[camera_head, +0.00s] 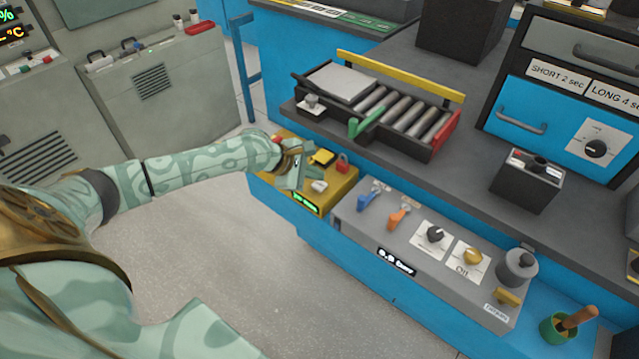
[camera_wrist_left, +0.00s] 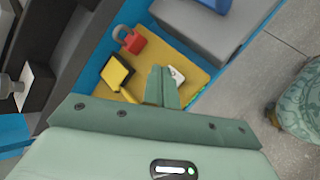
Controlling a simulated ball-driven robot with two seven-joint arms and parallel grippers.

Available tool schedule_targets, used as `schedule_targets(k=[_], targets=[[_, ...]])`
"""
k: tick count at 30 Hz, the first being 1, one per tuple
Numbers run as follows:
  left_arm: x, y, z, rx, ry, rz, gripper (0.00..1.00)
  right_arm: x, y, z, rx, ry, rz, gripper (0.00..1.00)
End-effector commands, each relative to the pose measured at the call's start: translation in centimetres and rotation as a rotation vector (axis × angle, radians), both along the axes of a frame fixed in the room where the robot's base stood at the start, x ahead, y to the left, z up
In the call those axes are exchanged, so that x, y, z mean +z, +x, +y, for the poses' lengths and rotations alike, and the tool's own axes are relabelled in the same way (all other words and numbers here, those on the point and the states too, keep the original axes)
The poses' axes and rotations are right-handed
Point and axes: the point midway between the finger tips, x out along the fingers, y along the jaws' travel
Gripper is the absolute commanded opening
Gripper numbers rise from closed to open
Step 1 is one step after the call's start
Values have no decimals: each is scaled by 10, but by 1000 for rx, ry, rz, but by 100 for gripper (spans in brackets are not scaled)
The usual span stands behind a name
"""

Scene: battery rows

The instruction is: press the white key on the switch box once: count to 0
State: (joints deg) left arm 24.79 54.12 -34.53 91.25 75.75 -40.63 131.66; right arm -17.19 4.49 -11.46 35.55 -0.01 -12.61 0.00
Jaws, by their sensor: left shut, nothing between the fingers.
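The switch box is a yellow box (camera_head: 335,190) on the blue bench's near edge, with a small green-lit display (camera_head: 305,201) whose reading I cannot make out. Its white key (camera_head: 319,186) sits on top, just right of my left gripper (camera_head: 294,180). In the left wrist view the white key (camera_wrist_left: 177,76) shows right beside the closed fingertips (camera_wrist_left: 162,70), partly hidden by them. Whether they touch it I cannot tell. The gripper is shut and empty. My right gripper is not in view.
A yellow-and-black switch (camera_head: 321,157) and a red padlock (camera_head: 342,163) stand on the same box. A grey control panel (camera_head: 360,230) with levers and knobs adjoins it on the right. A roller tray (camera_head: 390,105) lies behind. Open floor lies in front.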

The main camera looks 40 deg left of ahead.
Motion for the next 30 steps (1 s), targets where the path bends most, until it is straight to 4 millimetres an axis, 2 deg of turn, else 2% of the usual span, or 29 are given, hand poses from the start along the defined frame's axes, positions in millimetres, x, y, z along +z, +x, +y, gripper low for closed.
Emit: schedule_targets(k=[30], targets=[[-8, 0, 0, 0, 0, 0, 0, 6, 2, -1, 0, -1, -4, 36]])
